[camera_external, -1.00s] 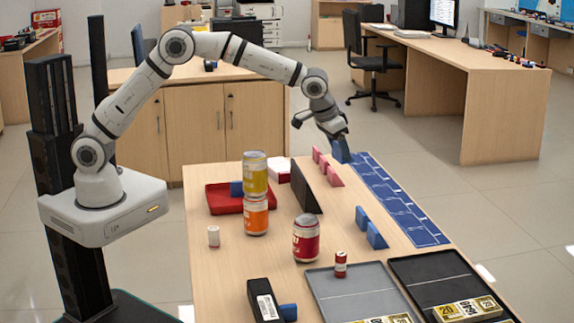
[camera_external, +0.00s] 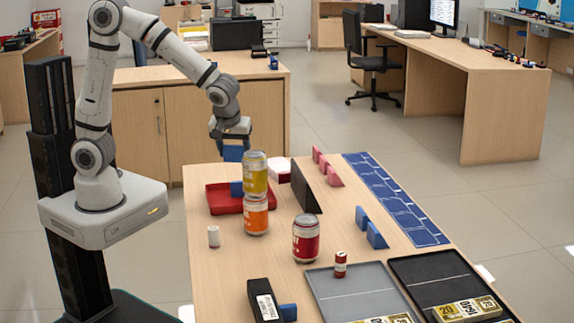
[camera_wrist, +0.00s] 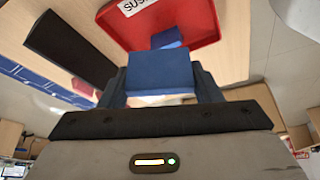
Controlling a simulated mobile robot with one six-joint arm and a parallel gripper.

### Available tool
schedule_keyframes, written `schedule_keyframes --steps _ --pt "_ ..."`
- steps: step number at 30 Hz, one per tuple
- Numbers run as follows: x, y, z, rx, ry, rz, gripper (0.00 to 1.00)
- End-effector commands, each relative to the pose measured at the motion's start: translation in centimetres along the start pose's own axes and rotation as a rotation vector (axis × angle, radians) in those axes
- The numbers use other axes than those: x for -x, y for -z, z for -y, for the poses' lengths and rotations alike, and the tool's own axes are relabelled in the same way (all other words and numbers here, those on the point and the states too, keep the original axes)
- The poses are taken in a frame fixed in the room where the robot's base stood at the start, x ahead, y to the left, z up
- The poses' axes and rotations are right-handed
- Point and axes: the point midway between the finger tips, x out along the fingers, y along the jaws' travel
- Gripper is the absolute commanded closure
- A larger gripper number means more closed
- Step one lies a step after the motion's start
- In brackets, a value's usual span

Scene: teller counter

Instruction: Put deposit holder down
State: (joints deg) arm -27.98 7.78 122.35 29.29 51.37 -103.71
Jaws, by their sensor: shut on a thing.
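My gripper (camera_external: 232,143) is shut on a blue deposit holder (camera_external: 233,154) and holds it above the far end of the counter, by the red tray (camera_external: 219,210). In the wrist view the holder (camera_wrist: 160,72) sits between the two dark fingers. The red tray also shows in the wrist view (camera_wrist: 196,22), with a white label (camera_wrist: 133,5) on it. Another blue holder (camera_external: 236,188) is in the tray, partly hidden by the yellow can. Two blue holders (camera_external: 376,236) stand beside the blue marked mat (camera_external: 396,203).
A yellow can (camera_external: 255,172) is stacked on an orange can (camera_external: 256,216) right beside the tray. A black upright divider (camera_external: 305,188) stands to their right. A red can (camera_external: 306,238), a white roll (camera_external: 213,236) and pink blocks (camera_external: 333,176) are also on the counter.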

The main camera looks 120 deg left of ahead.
Motion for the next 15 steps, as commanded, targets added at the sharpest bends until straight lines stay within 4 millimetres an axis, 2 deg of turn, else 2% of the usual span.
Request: schedule_keyframes --steps 1,10,15 --pt "-1.1 -0.4 0.0 -0.007 0.006 0.0 0.65" --pt "-4.8 -2.0 -0.1 -0.007 0.005 0.001 0.65" --pt "-7.8 -3.3 -0.1 -0.009 0.006 0.002 0.65"
